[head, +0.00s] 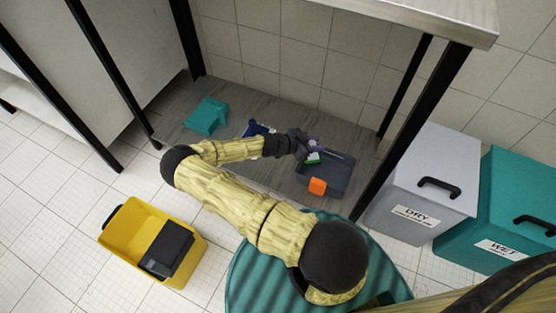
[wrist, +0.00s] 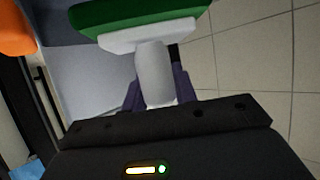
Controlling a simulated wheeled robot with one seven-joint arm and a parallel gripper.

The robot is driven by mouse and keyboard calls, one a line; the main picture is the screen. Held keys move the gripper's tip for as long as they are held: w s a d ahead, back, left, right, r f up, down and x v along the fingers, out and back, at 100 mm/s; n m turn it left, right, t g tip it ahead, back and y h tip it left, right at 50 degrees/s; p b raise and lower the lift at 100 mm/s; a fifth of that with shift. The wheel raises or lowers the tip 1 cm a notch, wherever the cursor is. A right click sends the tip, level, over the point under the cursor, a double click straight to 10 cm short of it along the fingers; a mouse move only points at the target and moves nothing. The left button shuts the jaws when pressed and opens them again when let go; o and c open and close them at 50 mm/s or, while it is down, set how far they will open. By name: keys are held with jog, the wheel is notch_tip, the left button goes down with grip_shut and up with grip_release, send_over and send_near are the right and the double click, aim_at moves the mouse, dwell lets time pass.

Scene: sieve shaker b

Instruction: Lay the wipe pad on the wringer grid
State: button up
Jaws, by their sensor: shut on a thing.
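The wipe pad (wrist: 140,18), a green layer on a white backing with a pale stub handle (wrist: 151,72), is held by my gripper (wrist: 158,92), whose purple fingers are shut on the handle. In the head view the pad (head: 313,158) shows small, at my gripper (head: 308,148), over the dark grey tray (head: 340,182) on the low shelf. I cannot tell whether it touches the tray. The wringer grid appears to be the dark piece (head: 170,245) on the right part of the yellow bucket (head: 125,232), on the floor at lower left, away from my gripper.
An orange block (head: 317,187) is at the tray's front. A teal container (head: 207,116) and a blue item (head: 257,128) are on the shelf. Black table legs (head: 411,134) frame it. The DRY bin (head: 415,185) and WET bin (head: 505,215) stand right. Floor around the bucket is clear.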

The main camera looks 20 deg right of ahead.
jog(key=w+a+r+n+t+y+p, duration=0.5)
jog(key=a+r+n, duration=0.4)
jog(key=a, duration=0.2)
jog(key=w+a+r+n+t+y+p, duration=0.5)
jog(key=w+a+r+n+t+y, duration=0.1)
jog(key=a, duration=0.6)
notch_tip(320, 180, up, 3)
jog(key=n+t+y, duration=0.1)
jog(key=n+t, duration=0.1)
jog(key=n, duration=0.1)
jog(key=shift+a+f+n+y, duration=0.15)
jog(key=shift+n+y, duration=0.15)
jog(key=shift+y, duration=0.1)
jog(key=shift+s, duration=0.15)
